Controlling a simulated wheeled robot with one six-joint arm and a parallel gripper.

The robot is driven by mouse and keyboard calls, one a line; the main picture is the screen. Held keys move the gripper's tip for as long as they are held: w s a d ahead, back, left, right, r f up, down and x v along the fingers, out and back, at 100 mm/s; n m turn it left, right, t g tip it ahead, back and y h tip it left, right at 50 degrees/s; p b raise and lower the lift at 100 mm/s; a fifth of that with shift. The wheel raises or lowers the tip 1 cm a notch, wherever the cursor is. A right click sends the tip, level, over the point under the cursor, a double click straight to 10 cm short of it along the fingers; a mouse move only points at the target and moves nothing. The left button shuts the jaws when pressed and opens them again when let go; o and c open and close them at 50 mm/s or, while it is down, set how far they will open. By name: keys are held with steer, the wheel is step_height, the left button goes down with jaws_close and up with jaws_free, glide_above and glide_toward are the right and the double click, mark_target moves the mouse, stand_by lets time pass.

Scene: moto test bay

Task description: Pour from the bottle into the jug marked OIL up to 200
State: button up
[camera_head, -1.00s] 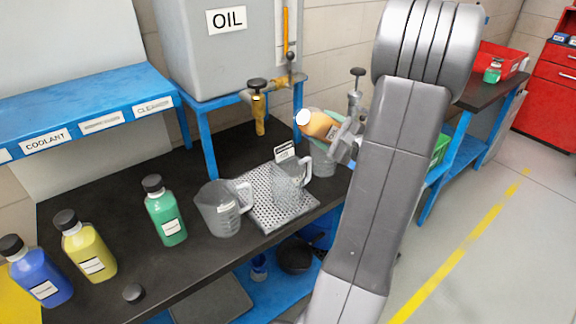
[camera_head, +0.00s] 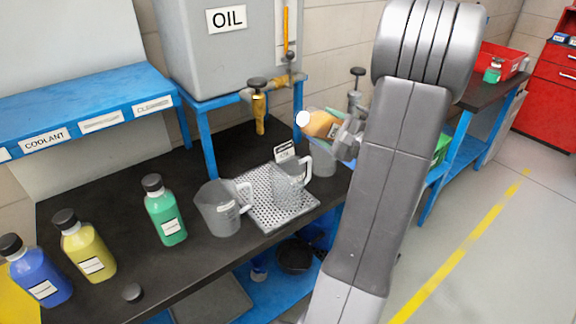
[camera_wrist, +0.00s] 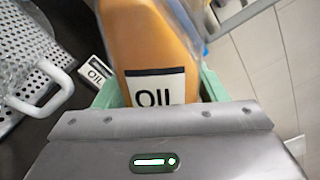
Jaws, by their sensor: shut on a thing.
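An orange-filled bottle (camera_head: 322,124) with an OIL label is tilted nearly on its side, its white end to the left, above the bench's right end. My gripper (camera_head: 338,134) is shut on it; in the wrist view the bottle (camera_wrist: 152,45) sits between green finger pads. A clear jug (camera_head: 289,184) stands upright on a perforated metal tray (camera_head: 262,205), left of and below the bottle. A small card reading OIL (camera_wrist: 96,71) is beside the jug handle (camera_wrist: 58,98). No liquid stream shows. The jug's scale and level are too small to read.
A second clear jug (camera_head: 218,212) stands left of the tray. Green (camera_head: 165,212), yellow (camera_head: 84,246) and blue (camera_head: 35,272) bottles stand further left. The OIL tank's brass tap (camera_head: 259,112) hangs behind the tray.

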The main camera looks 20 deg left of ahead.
steer(key=shift+w+d+n, duration=0.15)
steer(key=shift+w+n, duration=0.05)
steer(key=shift+n, duration=0.3)
steer(key=shift+w+d+f+n+b, duration=0.15)
steer(key=shift+f+n+b, duration=0.55)
steer(key=shift+b, duration=0.45)
stand_by(0.6)
steer(key=shift+s+a+f+n+b, duration=0.45)
steer(key=shift+n+b, duration=0.45)
steer(key=shift+b, duration=1.5)
stand_by(0.9)
steer(key=shift+d+n+b, duration=0.1)
steer(key=shift+n+b, duration=0.3)
steer(key=shift+b, duration=0.45)
stand_by(1.6)
